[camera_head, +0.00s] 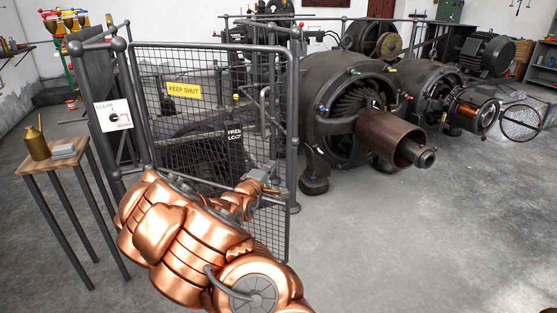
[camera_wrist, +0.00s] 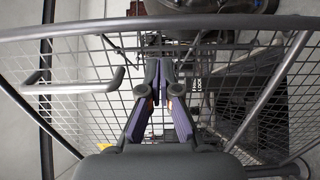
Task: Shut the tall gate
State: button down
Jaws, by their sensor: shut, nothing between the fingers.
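The tall gate (camera_head: 216,46) is a grey tubular frame filled with wire mesh, with a yellow KEEP SHUT sign (camera_head: 184,90). Its right edge looks swung out towards me, in front of a ball-topped post (camera_head: 295,206); the gap between them is hard to judge. A bent grey bar handle (camera_head: 264,112) is on its right part. My gripper (camera_head: 268,188) is at the gate's lower right mesh, below the handle. In the wrist view, my gripper (camera_wrist: 163,66) is shut and empty, pointing at the mesh, with a bent bar (camera_wrist: 78,88) to its left. Contact with the mesh cannot be told.
A small wooden stand (camera_head: 30,164) with a brass oil can (camera_head: 36,142) is at the left. A large dynamo (camera_head: 345,95) with a brown pulley stands right of the gate. The floor at front right is clear.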

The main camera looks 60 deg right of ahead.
aim_at(281, 154)
jog(key=shift+w+d+b, duration=0.2)
jog(key=shift+d, duration=0.9)
jog(key=shift+w+d+b, duration=0.15)
jog(key=shift+w+d, duration=0.1)
jog(key=shift+d, duration=0.8)
jog(key=shift+w+d+b, duration=0.2)
jog(key=shift+d, duration=0.9)
jog(key=shift+d, duration=0.15)
